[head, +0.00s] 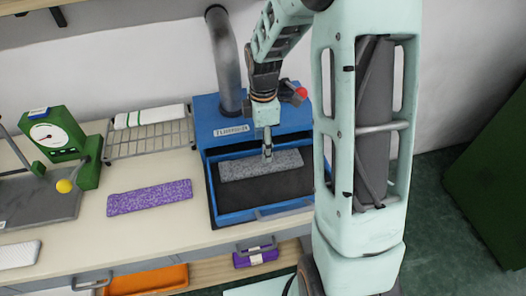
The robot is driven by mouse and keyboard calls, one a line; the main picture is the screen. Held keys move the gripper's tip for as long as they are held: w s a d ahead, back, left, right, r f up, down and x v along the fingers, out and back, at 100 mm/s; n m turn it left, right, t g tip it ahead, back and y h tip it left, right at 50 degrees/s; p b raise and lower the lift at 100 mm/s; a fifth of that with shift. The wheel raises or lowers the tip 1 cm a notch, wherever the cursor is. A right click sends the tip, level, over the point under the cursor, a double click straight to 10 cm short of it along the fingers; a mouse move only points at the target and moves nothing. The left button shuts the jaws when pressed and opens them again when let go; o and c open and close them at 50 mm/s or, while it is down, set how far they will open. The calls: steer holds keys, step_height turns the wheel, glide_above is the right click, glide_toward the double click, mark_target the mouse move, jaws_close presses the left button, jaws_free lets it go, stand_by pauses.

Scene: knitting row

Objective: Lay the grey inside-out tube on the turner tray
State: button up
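The grey speckled tube (240,167) lies flat in the back part of the blue turner tray (210,190), over its dark floor. The tray stands in front of the blue turner box, which carries a white label (231,130). My gripper (267,156) points down at the right half of the grey tube, at or just above its surface. The fingers are small and seen from one side, so I cannot tell whether they grip the cloth. The arm hides the right end of the turner.
A purple speckled tube (149,198) lies on the bench left of the tray. A wire rack (148,139) with a white-and-green roll (150,117) and a green dial gauge (62,140) stand farther left. An orange bin (148,280) sits below in an open drawer.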

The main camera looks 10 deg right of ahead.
step_height(320, 180, up, 8)
stand_by(0.6)
